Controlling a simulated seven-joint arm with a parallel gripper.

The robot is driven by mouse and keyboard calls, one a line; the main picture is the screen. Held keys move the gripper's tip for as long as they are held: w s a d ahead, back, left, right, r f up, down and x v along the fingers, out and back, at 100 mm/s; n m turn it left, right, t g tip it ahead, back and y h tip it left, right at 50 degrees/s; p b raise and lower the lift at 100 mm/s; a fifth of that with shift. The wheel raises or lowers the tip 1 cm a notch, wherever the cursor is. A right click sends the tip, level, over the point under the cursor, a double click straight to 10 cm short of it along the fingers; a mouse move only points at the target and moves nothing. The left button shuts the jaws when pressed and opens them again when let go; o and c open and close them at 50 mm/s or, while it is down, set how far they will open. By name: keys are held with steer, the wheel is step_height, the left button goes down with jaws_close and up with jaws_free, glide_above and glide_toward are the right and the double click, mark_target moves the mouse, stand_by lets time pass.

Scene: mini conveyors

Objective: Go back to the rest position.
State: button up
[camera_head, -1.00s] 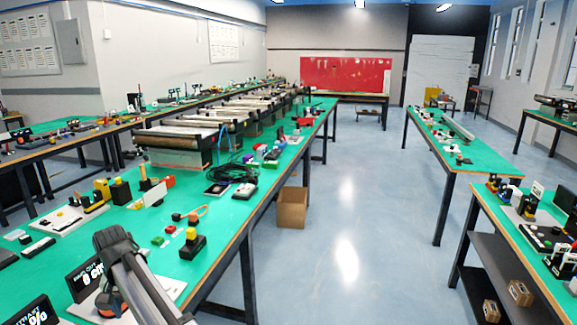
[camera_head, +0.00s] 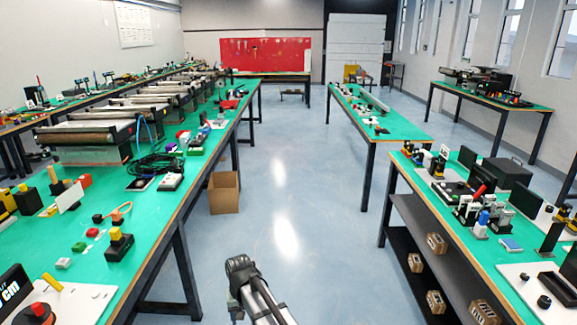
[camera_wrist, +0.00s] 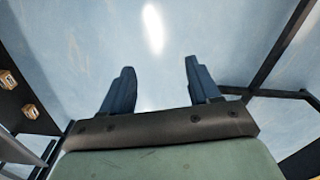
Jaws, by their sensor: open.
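My gripper shows in the wrist view (camera_wrist: 155,88) with its two dark fingers spread apart and nothing between them. Below the fingers there is only the bluish floor. In the head view my arm (camera_head: 258,298) rises from the bottom edge, over the aisle between the left and right green tables. The fingertips cannot be made out there.
The left green table (camera_head: 95,265) carries buttons, cables and mini conveyors (camera_head: 90,132). The right green table (camera_head: 465,245) holds several devices, with a dark shelf (camera_head: 425,260) bearing small boxes beneath. A cardboard box (camera_head: 224,195) stands on the floor (camera_head: 300,200). The aisle is otherwise clear.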

steer(key=s+d+f+m, duration=0.1)
steer(key=s+d+f, duration=0.2)
steer(key=d, duration=0.7)
steer(key=s+d+f+m, duration=0.1)
steer(key=s+d+f, duration=0.25)
steer(key=d, duration=0.75)
steer(key=s+d+f+m, duration=0.15)
steer(key=d+f, duration=0.25)
steer(key=d, duration=0.6)
steer(key=s+f+g, duration=0.3)
steer(key=s+f, duration=0.7)
steer(key=s, duration=0.5)
steer(key=s+f+g, duration=0.3)
steer(key=s+f, duration=0.6)
steer(key=s, duration=0.6)
steer(key=shift+f+g, duration=0.35)
steer(key=shift+g, duration=0.05)
